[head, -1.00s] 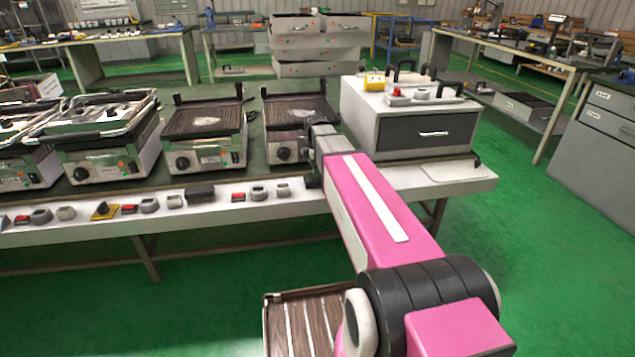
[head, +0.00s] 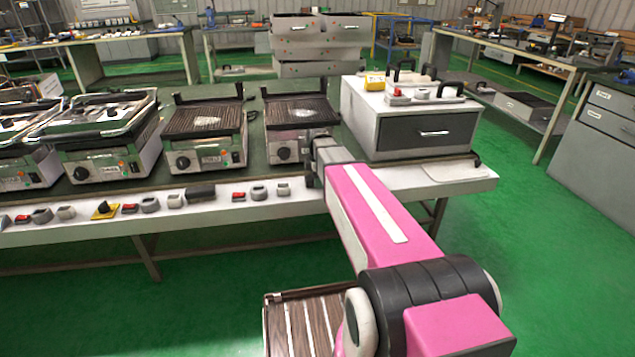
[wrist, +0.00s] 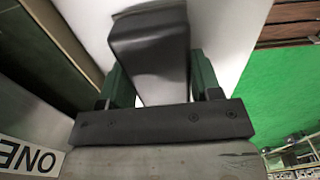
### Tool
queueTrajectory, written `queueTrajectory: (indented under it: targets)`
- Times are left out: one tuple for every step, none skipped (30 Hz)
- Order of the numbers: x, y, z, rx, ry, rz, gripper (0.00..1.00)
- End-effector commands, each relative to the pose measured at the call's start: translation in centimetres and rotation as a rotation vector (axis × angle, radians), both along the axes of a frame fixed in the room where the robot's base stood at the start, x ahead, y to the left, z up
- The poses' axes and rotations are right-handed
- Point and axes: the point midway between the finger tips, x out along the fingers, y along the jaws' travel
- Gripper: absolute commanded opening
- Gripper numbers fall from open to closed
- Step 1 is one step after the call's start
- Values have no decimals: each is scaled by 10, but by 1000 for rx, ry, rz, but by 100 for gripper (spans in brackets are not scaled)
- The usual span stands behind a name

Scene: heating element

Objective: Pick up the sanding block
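A black, smooth block (wrist: 150,45), which looks like the sanding block, lies on the white front strip of the bench in the wrist view. My gripper (wrist: 162,85) is around it, with one green finger on each side. The fingers stand apart by about the block's width; I cannot make out whether they touch it. In the head view my gripper (head: 313,178) is low at the front strip, and my arm hides most of it and the block. A similar dark block (head: 201,192) lies farther left on the strip.
Several small items lie along the front strip, including a red and grey piece (head: 239,197) and grey rings (head: 259,192). Contact grills (head: 296,146) stand behind it. A grey drawer box (head: 425,133) stands at the right. Green floor (head: 540,255) is clear there.

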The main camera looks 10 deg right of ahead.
Motion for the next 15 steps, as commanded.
queueTrajectory:
  targets:
    - [0,0,0,0,0,0,32]
    - [0,0,0,0,0,0,32]
    - [0,0,0,0,0,0,32]
    - [0,0,0,0,0,0,32]
    - [0,0,0,0,0,0,32]
    - [0,0,0,0,0,0,32]
    - [0,0,0,0,0,0,32]
    - [0,0,0,0,0,0,32]
    - [0,0,1,0,0,0,32]
    - [0,0,1,0,0,0,32]
    - [0,0,2,0,0,0,32]
    - [0,0,3,0,0,0,32]
    - [0,0,4,0,0,0,32]
    - [0,0,6,0,0,0,32]
    - [0,0,9,0,0,0,32]
